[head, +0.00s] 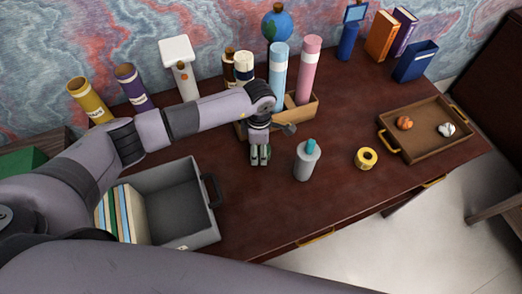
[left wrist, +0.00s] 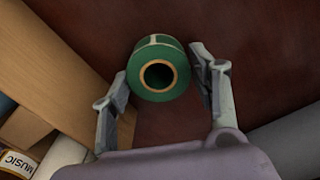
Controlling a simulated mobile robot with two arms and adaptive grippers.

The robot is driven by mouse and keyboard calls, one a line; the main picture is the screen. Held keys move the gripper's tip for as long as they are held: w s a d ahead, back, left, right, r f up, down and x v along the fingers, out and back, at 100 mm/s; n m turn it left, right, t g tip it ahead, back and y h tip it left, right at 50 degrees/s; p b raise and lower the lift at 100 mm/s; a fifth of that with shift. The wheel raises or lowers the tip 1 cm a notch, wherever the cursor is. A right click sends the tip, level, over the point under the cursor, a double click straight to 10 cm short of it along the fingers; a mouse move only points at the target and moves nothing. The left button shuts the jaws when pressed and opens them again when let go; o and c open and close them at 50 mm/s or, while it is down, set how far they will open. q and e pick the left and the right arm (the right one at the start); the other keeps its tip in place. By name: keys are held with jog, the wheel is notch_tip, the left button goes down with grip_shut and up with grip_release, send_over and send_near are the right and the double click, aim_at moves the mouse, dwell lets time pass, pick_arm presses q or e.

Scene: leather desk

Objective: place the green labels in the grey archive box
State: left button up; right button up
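A green label roll (left wrist: 158,70) with a tan core and a pale stripe shows in the left wrist view, over the dark desk. My left gripper (head: 260,158) points down at the desk, in front of the wooden organizer. In the left wrist view its fingers (left wrist: 162,68) stand either side of the roll, close to its edges; a narrow gap shows on the right. In the head view the fingers mostly hide the roll. The grey archive box (head: 205,222) stands left of the gripper, with folders in its left part and bare floor at right. My right gripper is out of view.
A grey bottle (head: 306,162) with a teal top stands just right of the gripper. A yellow tape roll (head: 365,158) and a wooden tray (head: 422,152) lie further right. The organizer (head: 300,117) holds blue and pink cylinders. The box's dark handle (head: 212,190) faces the gripper.

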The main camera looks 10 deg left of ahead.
pick_arm(q)
jog(key=c, duration=0.9)
jog(key=shift+r, duration=0.1)
